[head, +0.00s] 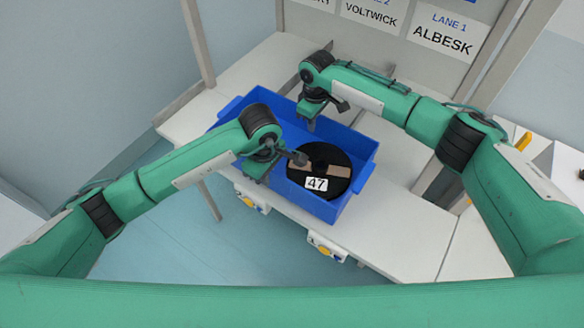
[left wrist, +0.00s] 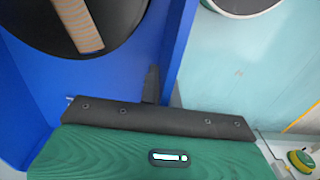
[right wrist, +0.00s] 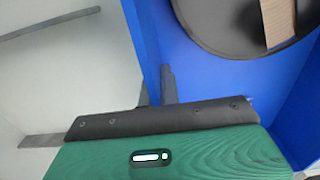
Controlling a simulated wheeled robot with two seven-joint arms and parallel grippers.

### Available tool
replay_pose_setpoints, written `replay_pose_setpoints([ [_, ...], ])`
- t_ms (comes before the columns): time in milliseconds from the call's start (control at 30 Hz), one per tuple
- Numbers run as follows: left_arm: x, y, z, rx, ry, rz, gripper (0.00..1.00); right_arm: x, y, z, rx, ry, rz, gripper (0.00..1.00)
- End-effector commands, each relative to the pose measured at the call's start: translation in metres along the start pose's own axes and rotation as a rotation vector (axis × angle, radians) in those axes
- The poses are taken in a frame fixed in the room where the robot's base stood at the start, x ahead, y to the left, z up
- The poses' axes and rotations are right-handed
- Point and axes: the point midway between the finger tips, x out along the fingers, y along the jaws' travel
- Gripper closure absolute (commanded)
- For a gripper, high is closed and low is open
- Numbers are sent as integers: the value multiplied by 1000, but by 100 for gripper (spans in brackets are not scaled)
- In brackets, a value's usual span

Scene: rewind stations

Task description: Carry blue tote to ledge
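The blue tote (head: 352,201) is at the white table, its long side running from back left to front right. A black reel (head: 335,158) with a tan band and a label "47" lies in it. My left gripper (head: 259,176) is shut on the tote's near long wall, one finger on each side of it in the left wrist view (left wrist: 164,86). My right gripper (head: 309,119) is shut on the far long wall, which passes between its fingers in the right wrist view (right wrist: 155,86). I cannot tell whether the tote's base touches the table.
The white table (head: 400,247) has bare room at the right and back left. A grey panel with signs, including "LANE 1 ALBESK" (head: 447,27), stands behind it. Small button boxes (head: 327,249) sit along the front edge. Pale blue floor (head: 230,255) is open in front.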

Motion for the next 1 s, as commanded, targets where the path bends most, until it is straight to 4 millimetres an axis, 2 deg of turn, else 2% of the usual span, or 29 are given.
replay_pose_setpoints([
  [367,5,-1,0,2,-1,-3,100,3,3,1,4,1,5,100],
  [1000,31,-1,0,1,-1,-2,100,29,3,1,4,1,5,100],
])
